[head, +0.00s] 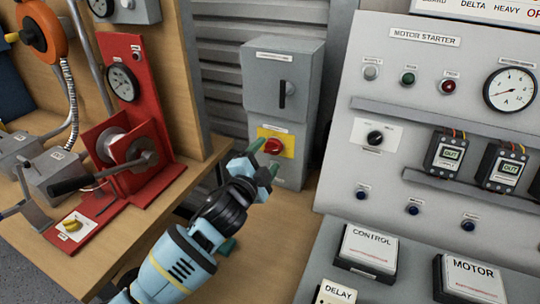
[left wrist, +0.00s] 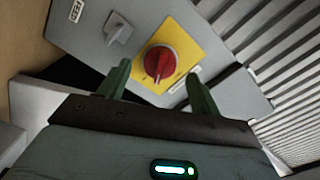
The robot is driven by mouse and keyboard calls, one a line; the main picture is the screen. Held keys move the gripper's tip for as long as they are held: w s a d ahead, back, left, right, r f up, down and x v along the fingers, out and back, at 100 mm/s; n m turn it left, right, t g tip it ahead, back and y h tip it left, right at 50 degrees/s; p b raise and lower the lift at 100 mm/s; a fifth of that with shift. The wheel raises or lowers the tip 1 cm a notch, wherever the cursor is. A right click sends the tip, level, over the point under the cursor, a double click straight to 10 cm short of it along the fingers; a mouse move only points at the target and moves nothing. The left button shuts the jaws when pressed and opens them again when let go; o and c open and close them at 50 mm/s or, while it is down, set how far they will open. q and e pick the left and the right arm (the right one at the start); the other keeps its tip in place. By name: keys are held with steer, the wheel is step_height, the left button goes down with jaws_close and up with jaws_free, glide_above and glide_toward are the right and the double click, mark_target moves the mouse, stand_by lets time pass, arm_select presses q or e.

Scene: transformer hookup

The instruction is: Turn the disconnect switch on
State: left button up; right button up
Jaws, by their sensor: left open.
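The disconnect switch is a red rotary knob (head: 273,146) on a yellow plate (head: 285,136), low on the front of a grey wall box (head: 290,80). In the left wrist view the red knob (left wrist: 159,63) sits on its yellow plate (left wrist: 185,42), with its grip ridge standing nearly upright in that picture. My left gripper (head: 265,158) is open in front of the knob. Its two green fingers (left wrist: 160,85) point at the plate, one to each side of the knob, and appear apart from it. My right gripper is not in view.
A black handle (head: 283,95) is on the upper part of the grey box. A red winch stand (head: 135,100) is to the left on the wooden bench. The motor starter panel (head: 400,70) is to the right. Bare bench (head: 285,230) lies below the box.

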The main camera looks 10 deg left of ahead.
mark_target(273, 148)
arm_select(q)
steer(key=shift+w+d+f+b, duration=0.1)
steer(key=shift+w+d+b, duration=0.15)
steer(key=shift+w, duration=1)
steer(key=shift+c, duration=0.4)
